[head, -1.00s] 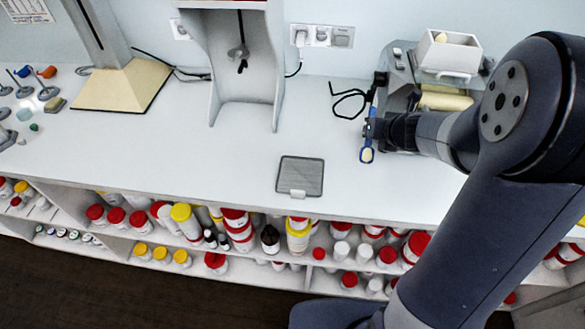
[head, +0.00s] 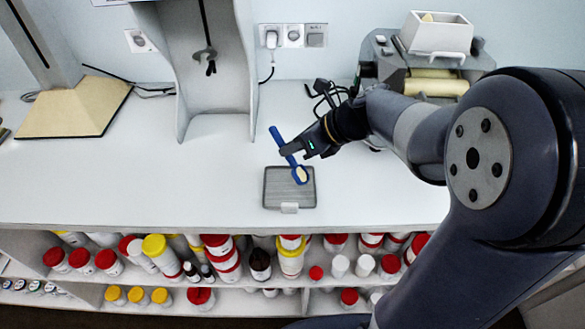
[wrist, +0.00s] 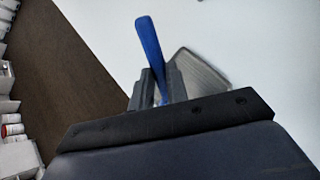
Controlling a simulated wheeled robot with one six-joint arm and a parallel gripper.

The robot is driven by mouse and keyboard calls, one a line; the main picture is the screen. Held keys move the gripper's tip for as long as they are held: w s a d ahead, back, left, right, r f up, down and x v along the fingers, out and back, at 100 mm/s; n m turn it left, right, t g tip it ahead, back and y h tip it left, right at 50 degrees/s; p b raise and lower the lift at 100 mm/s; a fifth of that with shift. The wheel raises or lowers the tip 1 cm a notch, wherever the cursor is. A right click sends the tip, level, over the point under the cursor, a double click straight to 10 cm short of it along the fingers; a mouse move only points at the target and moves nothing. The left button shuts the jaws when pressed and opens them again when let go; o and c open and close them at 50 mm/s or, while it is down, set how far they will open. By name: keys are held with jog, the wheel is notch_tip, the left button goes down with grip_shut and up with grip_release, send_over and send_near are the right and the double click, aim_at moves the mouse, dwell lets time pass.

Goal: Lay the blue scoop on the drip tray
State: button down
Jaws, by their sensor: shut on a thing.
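The blue scoop (head: 283,147) is in my gripper (head: 298,150), which is shut on its handle. Its bowl end, with something cream-coloured in it, shows over the grey drip tray (head: 279,186). In the head view I cannot tell how far the scoop is above the tray. In the wrist view the blue handle (wrist: 149,42) sticks up between the two fingers of my gripper (wrist: 160,85). The drip tray (wrist: 203,68) shows partly behind the right finger there. The scoop's bowl is hidden in the wrist view.
The drip tray lies near the counter's front edge, above shelves of jars (head: 157,250). A mill with cream rollers (head: 435,87) and a white hopper (head: 436,36) stands at the back right. A white stand (head: 216,75) is behind. The counter left of the tray is clear.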

aim_at(294, 160)
jog(key=shift+f+b, duration=0.35)
jog(key=shift+f, duration=2.05)
jog(key=shift+f, duration=0.15)
jog(key=c, duration=1.4)
grip_release()
jog(key=shift+r, duration=0.3)
jog(key=v, duration=1.1)
jog(key=shift+s+d+r+p, duration=0.1)
jog(key=shift+d+r+p, duration=0.1)
jog(key=shift+d+p, duration=0.15)
